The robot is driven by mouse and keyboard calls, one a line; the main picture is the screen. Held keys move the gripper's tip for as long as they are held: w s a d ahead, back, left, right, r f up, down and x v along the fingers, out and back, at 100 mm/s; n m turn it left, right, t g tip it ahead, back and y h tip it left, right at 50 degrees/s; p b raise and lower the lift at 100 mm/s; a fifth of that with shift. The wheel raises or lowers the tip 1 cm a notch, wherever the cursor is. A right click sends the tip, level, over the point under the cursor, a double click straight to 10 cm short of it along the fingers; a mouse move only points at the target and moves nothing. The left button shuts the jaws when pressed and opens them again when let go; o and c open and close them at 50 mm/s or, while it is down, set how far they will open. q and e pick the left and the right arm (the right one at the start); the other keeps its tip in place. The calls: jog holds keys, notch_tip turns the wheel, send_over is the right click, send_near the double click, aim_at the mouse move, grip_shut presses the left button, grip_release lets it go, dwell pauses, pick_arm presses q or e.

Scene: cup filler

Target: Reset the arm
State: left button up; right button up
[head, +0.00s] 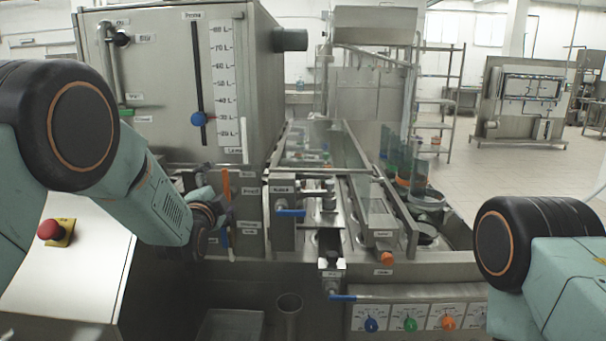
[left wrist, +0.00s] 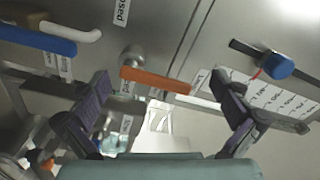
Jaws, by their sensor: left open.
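My left arm comes in from the left, and its gripper (head: 207,208) is in front of the machine's valve panel, partly hidden by its own wrist. In the left wrist view the left gripper (left wrist: 160,82) has its two dark fingers wide apart. An orange lever (head: 227,186) stands upright just beside the gripper in the head view. The orange lever (left wrist: 156,80) shows between the fingers in the left wrist view; I see no finger touching it. My right arm (head: 545,270) shows at the lower right, but its gripper is out of the picture.
A steel tank (head: 165,70) with a level scale (head: 225,90) and blue knob stands behind the left arm. A filling line with blue-handled valves (head: 290,212) runs to its right. Dials (head: 410,318) line the front. A red stop button (head: 50,229) is at left.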

pick_arm(q)
jog(key=n, duration=0.1)
jog(key=n+p, duration=0.1)
jog(key=a+n, duration=0.1)
jog(key=shift+w+f, duration=0.25)
jog(key=shift+f, duration=0.05)
jog(key=shift+a+f+n+p, duration=0.2)
jog(key=shift+f+n+p, duration=0.35)
jog(key=shift+n, duration=1.1)
jog(key=shift+a+f+n+p, duration=0.25)
jog(key=shift+n+p, duration=0.55)
jog(key=shift+n, duration=0.8)
jog(key=shift+a+f+n+p, duration=0.2)
jog(key=shift+f+n+p, duration=0.35)
jog(key=shift+n, duration=1.1)
jog(key=shift+s+r, duration=0.15)
jog(key=shift+r, duration=0.05)
